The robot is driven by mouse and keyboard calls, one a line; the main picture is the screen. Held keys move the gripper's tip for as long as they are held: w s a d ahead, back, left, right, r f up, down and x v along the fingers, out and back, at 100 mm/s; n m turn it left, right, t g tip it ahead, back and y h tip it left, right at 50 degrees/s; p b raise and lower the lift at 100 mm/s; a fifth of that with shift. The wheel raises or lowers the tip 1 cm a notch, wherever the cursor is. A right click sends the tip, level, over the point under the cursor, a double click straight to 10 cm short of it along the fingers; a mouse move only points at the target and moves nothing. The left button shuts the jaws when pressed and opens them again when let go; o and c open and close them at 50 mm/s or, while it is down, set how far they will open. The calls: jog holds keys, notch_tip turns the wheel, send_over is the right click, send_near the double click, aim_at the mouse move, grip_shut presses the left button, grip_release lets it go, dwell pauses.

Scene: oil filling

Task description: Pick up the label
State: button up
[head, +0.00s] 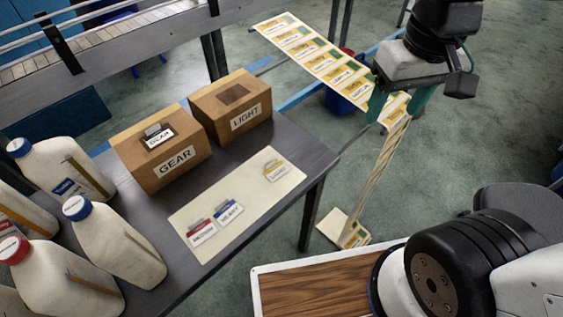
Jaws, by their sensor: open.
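Several labels show. A long strip of yellow and white labels (320,62) runs from the top middle down to the right, towards my gripper. Three small cards lie on a cream mat (215,205) on the dark table: a red-edged card (202,233), a blue-edged card (229,211) and a yellow-edged card (279,171). A fourth card (160,138) sits on top of the box marked GEAR (174,172). My gripper (397,108), with green fingers, is open over the lower end of the strip. I cannot tell whether the fingers touch it.
A box marked LIGHT (231,122), with a dark recess in its top, stands beside the GEAR box. Several white bottles (113,243) with blue or red caps crowd the table's left. A conveyor (105,55) runs behind. A wood-topped surface (318,285) is at the bottom.

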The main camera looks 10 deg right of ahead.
jog(key=w+a+f+n, duration=0.2)
jog(key=w+a+f, duration=0.45)
jog(key=w, duration=0.25)
jog(key=n+g, duration=0.1)
jog(key=n, duration=0.2)
send_near(271, 162)
notch_tip(271, 162, down, 9)
jog(key=shift+r, duration=0.2)
jog(key=c, duration=0.8)
